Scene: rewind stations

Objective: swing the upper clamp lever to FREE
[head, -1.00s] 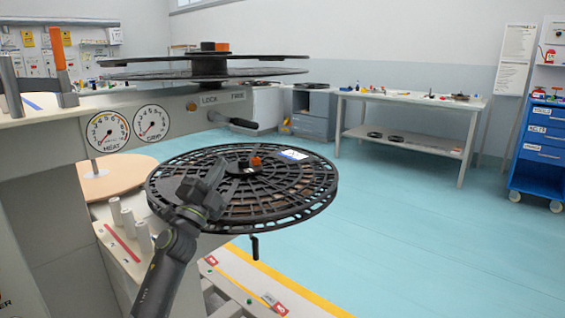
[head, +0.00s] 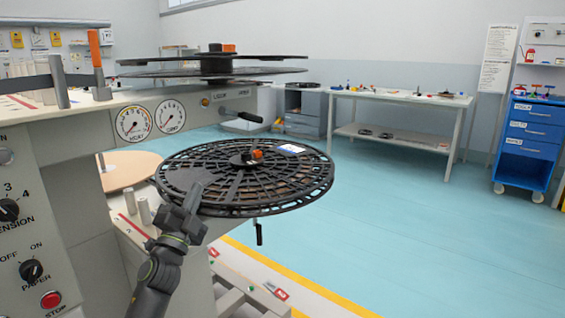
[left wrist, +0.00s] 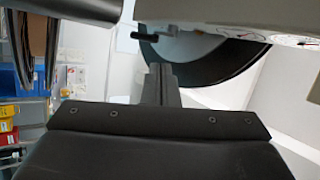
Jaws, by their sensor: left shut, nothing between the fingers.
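The upper clamp lever (head: 243,117) is a short black handle on the machine's beam, below the upper reel (head: 212,70). It points right, on the side of the FREE label (head: 236,93); the LOCK label sits left of it. My left gripper (head: 193,196) is shut and empty, in front of the left part of the lower reel (head: 300,190), below and left of the lever, apart from it. In the left wrist view the shut fingers (left wrist: 160,82) point toward a dark disc (left wrist: 215,62). A small dark handle (left wrist: 152,36) shows near it; I cannot tell which lever it is.
A second black lever (head: 259,234) hangs below the lower reel. Two gauges (head: 150,121) and a knob panel (head: 30,235) are on the machine at left. A white table (head: 400,97) and blue drawer cart (head: 530,140) stand behind. The floor at right is clear.

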